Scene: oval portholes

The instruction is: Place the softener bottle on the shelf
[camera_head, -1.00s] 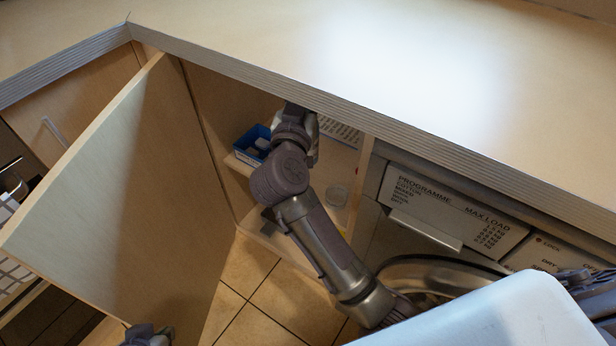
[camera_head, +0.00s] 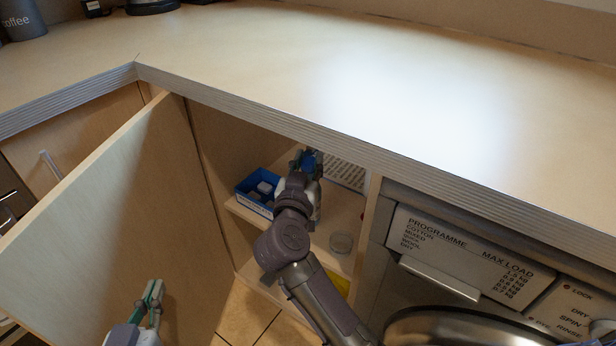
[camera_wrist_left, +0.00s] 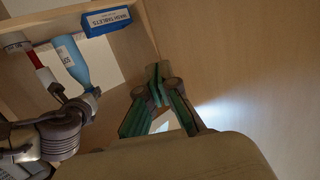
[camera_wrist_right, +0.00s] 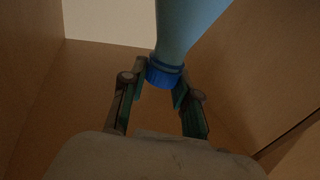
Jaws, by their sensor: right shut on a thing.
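The softener bottle is light blue with a blue cap (camera_wrist_right: 163,73) in the right wrist view. My right gripper (camera_wrist_right: 160,84) is shut on it at the cap end. In the left wrist view the bottle (camera_wrist_left: 73,62) is held tilted inside the cupboard, beside a blue wash tablets box (camera_wrist_left: 106,21). In the head view my right arm reaches into the open cupboard above the shelf (camera_head: 322,228), and hides most of the bottle. Whether the bottle touches the shelf I cannot tell. My left gripper (camera_head: 153,291) is empty, its fingertips together, in front of the open door.
The open cupboard door (camera_head: 110,200) stands at the left. The countertop edge (camera_head: 270,125) overhangs the cupboard. On the shelf are a blue box (camera_head: 257,190) and a clear round dish (camera_head: 342,242). A washing machine (camera_head: 450,290) stands at the right.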

